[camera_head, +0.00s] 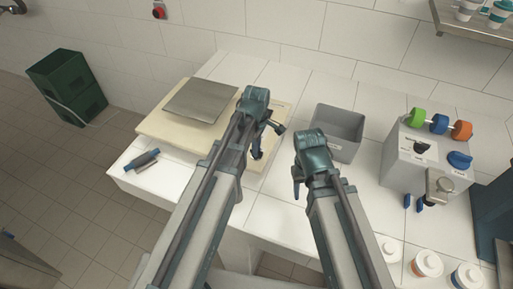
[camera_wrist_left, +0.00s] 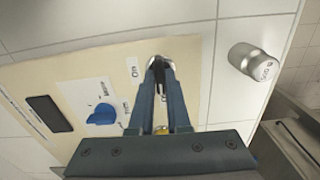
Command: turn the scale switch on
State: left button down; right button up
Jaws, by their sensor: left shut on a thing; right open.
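The scale (camera_head: 158,124) is a cream base with a square metal plate (camera_head: 200,100) on top, on the left of the white counter. In the left wrist view its panel (camera_wrist_left: 85,68) carries a black display (camera_wrist_left: 48,113), a blue knob (camera_wrist_left: 102,115) and a label reading "On". My left gripper (camera_head: 257,156) is at the scale's right part. In the left wrist view its fingertips (camera_wrist_left: 160,68) are shut on a small metallic switch beside the "On" label, mostly hidden by the fingers. My right gripper (camera_head: 298,188) is open over the counter, apart from the scale.
A silver cylinder (camera_wrist_left: 250,62) stands close to the left gripper. A grey bin (camera_head: 338,128) and a grey dispenser (camera_head: 408,165) with coloured knobs are to the right. Lidded cups (camera_head: 427,262) stand at front right. A blue-handled tool (camera_head: 142,159) lies at left.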

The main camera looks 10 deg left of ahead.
pick_arm(q)
jog(key=m, duration=0.4)
jog(key=shift+m, duration=0.3)
jog(key=m, duration=0.9)
jog(key=shift+m, duration=1.9)
jog(key=c, duration=0.9)
grip_release()
jog(key=shift+r, duration=0.1)
